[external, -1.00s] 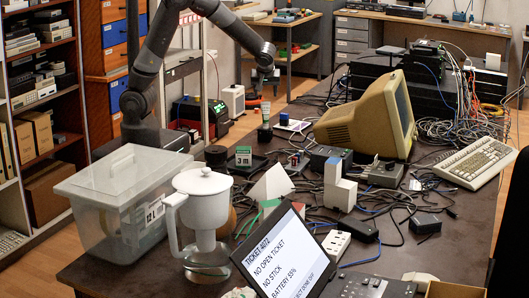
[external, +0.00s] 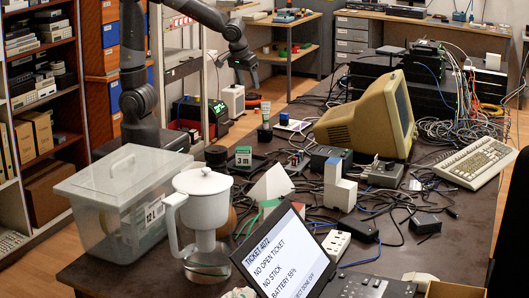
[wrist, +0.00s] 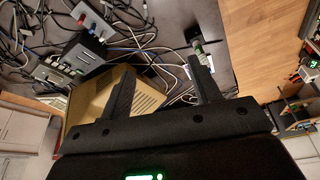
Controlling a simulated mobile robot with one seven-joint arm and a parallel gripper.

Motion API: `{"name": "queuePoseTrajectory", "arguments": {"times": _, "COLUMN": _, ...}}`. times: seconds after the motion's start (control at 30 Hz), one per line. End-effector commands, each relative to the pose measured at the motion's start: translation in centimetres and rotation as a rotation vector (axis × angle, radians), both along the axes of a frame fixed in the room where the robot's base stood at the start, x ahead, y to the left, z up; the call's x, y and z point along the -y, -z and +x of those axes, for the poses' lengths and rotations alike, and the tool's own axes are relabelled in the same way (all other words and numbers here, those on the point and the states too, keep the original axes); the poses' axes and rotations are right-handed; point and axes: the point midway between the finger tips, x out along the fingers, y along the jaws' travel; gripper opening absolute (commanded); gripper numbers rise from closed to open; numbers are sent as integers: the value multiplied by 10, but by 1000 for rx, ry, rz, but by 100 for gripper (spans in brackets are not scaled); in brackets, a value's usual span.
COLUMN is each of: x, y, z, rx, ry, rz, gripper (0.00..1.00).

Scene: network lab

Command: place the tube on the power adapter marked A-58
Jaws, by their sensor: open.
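A slim upright object with a pale top and dark green lower part (external: 265,122), possibly the tube, stands on the dark table (external: 465,220) near its left edge in the external view. A small greenish object, perhaps the same one, shows beyond the fingers in the wrist view (wrist: 196,45). My gripper (external: 246,76) is above and slightly left of it, apart from it. In the wrist view my gripper (wrist: 165,85) is open and empty. Black adapter-like boxes lie on the table, one at the right (external: 425,223) and one near the front (external: 358,231). I cannot read A-58 on either.
A beige monitor (external: 352,122), a keyboard (external: 474,163) and tangled cables crowd the table. A white jug (external: 203,198), a lidded clear bin (external: 118,215) and a tilted screen (external: 285,255) stand in front.

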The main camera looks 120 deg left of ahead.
Motion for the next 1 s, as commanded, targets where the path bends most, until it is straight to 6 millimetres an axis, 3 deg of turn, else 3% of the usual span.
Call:
{"name": "queuePoseTrajectory", "arguments": {"times": 0.03, "x": 20, "y": -10, "z": -5, "rx": 17, "ry": 94, "rz": -13, "gripper": 57}}
{"name": "queuePoseTrajectory", "arguments": {"times": 0.2, "x": 84, "y": -34, "z": -26, "rx": 52, "ry": 435, "rz": -28, "gripper": 57}}
{"name": "queuePoseTrajectory", "arguments": {"times": 0.5, "x": 176, "y": -59, "z": -79, "rx": 115, "ry": 1004, "rz": 45, "gripper": 57}}
{"name": "queuePoseTrajectory", "arguments": {"times": 0.7, "x": 204, "y": -61, "z": -101, "rx": 133, "ry": 1212, "rz": 103, "gripper": 57}}
{"name": "queuePoseTrajectory", "arguments": {"times": 1.0, "x": 209, "y": -61, "z": -106, "rx": 135, "ry": 1255, "rz": 115, "gripper": 57}}
